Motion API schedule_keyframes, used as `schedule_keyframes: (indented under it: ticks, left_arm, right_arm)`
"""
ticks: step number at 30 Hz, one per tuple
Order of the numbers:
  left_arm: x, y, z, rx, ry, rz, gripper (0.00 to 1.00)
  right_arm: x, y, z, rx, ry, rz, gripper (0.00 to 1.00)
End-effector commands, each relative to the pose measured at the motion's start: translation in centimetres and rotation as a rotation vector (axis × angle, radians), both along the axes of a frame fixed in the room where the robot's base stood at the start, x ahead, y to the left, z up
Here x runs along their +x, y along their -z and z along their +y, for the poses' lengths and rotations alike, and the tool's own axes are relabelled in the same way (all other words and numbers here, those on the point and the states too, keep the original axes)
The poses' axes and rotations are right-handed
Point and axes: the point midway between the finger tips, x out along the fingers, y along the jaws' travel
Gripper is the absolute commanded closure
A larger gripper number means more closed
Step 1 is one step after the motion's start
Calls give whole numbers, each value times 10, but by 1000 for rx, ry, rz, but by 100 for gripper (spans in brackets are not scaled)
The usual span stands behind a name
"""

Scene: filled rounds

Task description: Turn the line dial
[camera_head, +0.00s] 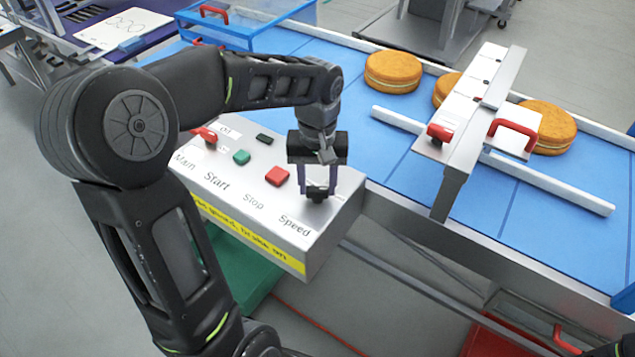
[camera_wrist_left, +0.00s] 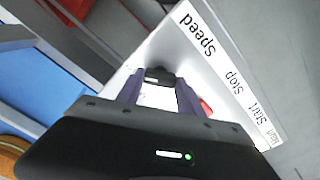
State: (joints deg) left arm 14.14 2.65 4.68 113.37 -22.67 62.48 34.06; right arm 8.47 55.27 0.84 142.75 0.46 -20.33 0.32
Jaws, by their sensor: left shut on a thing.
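The line dial is a small dark knob (camera_head: 318,195) on the top of the white control box (camera_head: 328,218), behind the printed word "Speed". My left gripper (camera_head: 318,190) points down at it, with a finger on each side, and is shut on it. In the left wrist view the dark dial (camera_wrist_left: 158,75) shows between the tips of my left gripper (camera_wrist_left: 160,84). Any pointer mark on the dial is hidden or too small to read. My right gripper is not in view.
The box also carries a red main switch (camera_head: 205,135), a green start button (camera_head: 241,157) and a red stop button (camera_head: 277,176). Behind it runs a blue conveyor (camera_head: 400,160) with several round cakes (camera_head: 392,71) and a metal bridge (camera_head: 465,120) with red handles.

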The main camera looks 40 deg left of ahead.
Motion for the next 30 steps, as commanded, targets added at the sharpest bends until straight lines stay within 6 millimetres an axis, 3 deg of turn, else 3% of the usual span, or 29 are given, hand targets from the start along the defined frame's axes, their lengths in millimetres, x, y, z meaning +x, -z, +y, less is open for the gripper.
schedule_keyframes:
  ticks: [11,30]
  left_arm:
    - [0,2,0,0,-208,-1,97]
    - [0,1,0,0,-789,-2,97]
  right_arm:
    - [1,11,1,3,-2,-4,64]
    - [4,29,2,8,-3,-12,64]
